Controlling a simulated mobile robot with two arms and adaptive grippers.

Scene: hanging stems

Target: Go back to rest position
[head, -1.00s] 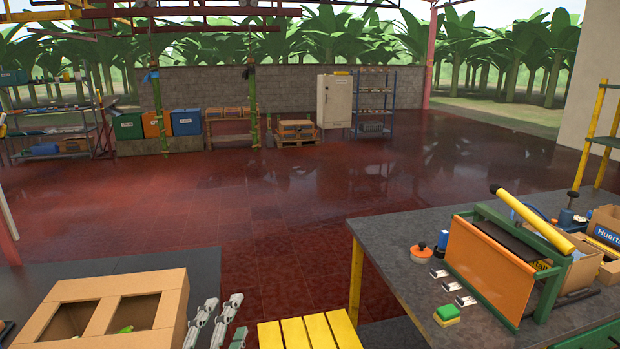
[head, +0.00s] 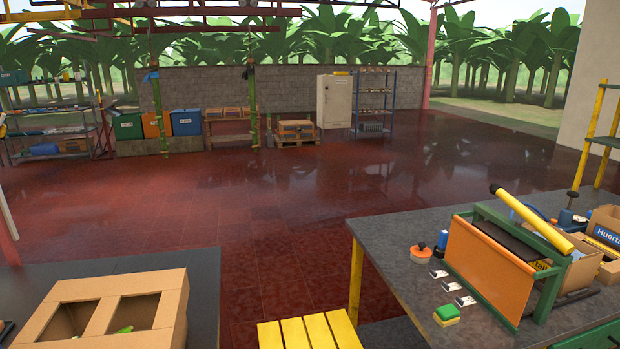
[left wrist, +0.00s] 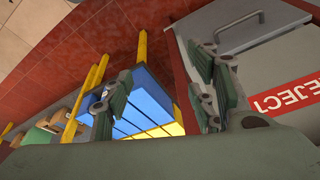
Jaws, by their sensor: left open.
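My left gripper (left wrist: 155,100) shows in the left wrist view, its grey-green padded fingers spread wide apart. Nothing is held between them. In the head view neither gripper shows now. Two hanging green stems (head: 253,108) and (head: 160,115) are far off in front of the block wall.
A cardboard box (head: 173,308) with two openings stands on the dark left table (head: 204,290). A yellow slatted surface (head: 308,332) is at bottom middle. The right table (head: 392,262) holds an orange-panelled green frame (head: 484,273). The left wrist view shows a red REJECT label (left wrist: 285,97).

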